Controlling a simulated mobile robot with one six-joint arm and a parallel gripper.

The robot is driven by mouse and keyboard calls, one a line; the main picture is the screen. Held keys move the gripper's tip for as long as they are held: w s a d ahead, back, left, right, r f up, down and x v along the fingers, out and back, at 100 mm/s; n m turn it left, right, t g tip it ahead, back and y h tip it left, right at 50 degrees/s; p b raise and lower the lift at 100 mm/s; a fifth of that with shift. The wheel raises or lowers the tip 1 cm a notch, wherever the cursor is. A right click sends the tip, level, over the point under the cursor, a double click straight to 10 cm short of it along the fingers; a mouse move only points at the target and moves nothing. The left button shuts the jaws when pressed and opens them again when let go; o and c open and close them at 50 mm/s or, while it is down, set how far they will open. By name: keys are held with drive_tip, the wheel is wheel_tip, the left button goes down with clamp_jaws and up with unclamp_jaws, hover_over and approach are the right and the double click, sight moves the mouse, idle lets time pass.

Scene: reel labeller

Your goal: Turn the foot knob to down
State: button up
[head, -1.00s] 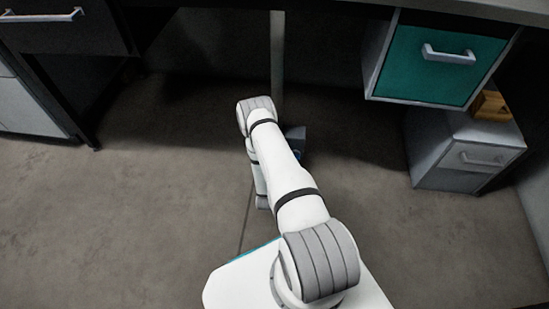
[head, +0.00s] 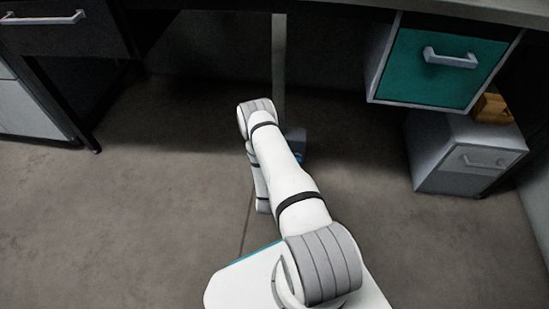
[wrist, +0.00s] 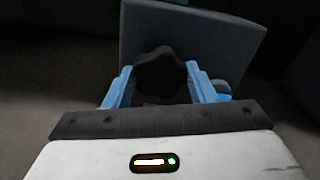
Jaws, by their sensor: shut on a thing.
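In the wrist view the foot knob (wrist: 160,72) is a dark, lobed knob on the face of a grey box (wrist: 225,40). My gripper (wrist: 160,85) has its blue fingers on either side of the knob and is shut on it. I cannot make out any mark that tells which way the knob is turned. In the head view the grey box (head: 297,136) shows just right of my arm, low near the floor. My arm hides the knob there, and only a bit of blue shows beside the box.
A pale post (head: 279,60) rises behind the box. A teal drawer (head: 437,68) hangs at the upper right, above a grey cabinet (head: 465,160) with a wooden box (head: 491,108) on it. A dark drawer (head: 65,35) is at the upper left. The floor at left is clear.

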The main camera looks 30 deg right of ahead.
drive_tip(key=m+p, duration=0.2)
drive_tip(key=m, duration=1.9)
drive_tip(key=shift+w+p, duration=0.2)
drive_tip(key=shift+p, duration=0.15)
idle(2.7)
idle(0.3)
